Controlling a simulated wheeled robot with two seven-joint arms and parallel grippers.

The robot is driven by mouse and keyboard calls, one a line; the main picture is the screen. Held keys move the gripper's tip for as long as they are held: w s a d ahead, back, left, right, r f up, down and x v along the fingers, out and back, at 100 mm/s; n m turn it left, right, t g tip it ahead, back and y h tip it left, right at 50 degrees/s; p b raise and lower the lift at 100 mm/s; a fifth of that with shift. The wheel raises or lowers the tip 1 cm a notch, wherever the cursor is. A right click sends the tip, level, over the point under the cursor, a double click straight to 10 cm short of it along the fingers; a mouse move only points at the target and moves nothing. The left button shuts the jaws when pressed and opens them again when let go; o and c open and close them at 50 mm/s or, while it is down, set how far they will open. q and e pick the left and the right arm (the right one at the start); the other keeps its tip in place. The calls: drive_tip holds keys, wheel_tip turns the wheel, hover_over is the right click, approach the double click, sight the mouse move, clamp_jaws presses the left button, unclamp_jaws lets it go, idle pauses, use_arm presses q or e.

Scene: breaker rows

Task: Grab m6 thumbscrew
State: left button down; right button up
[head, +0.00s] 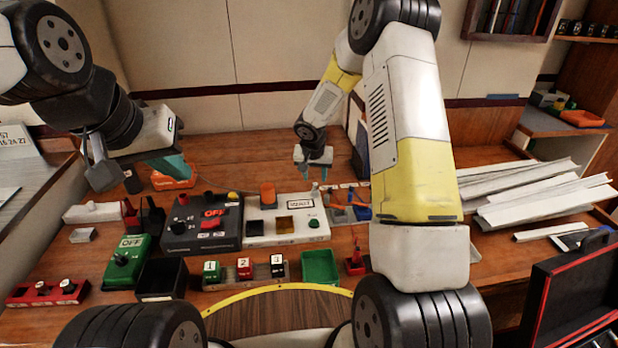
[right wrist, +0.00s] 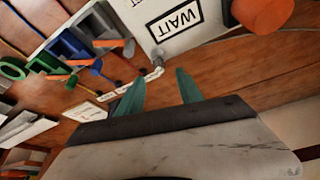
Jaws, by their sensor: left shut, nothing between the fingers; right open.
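I cannot pick out a part that is clearly the M6 thumbscrew; the small parts are too small to tell. My right gripper (head: 313,176) is open and empty above the back of the bench, behind the white panel with the WAIT label (head: 300,203). In the right wrist view its two teal fingers (right wrist: 160,84) are apart, near that panel's edge, with a small white bent piece (right wrist: 152,78) beyond them. My left gripper (head: 170,165) is shut and empty at the back left, over or near an orange bin (head: 172,182).
A row of small coloured holders (head: 348,207) stands right of the white panel. Pale metal strips (head: 535,190) lie at right.

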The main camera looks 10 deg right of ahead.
sight(315, 183)
drive_tip(key=x, duration=0.4)
drive_tip(key=shift+f, duration=0.25)
drive_tip(key=shift+c, duration=0.4)
clamp_jaws()
drive_tip(key=shift+r, duration=0.1)
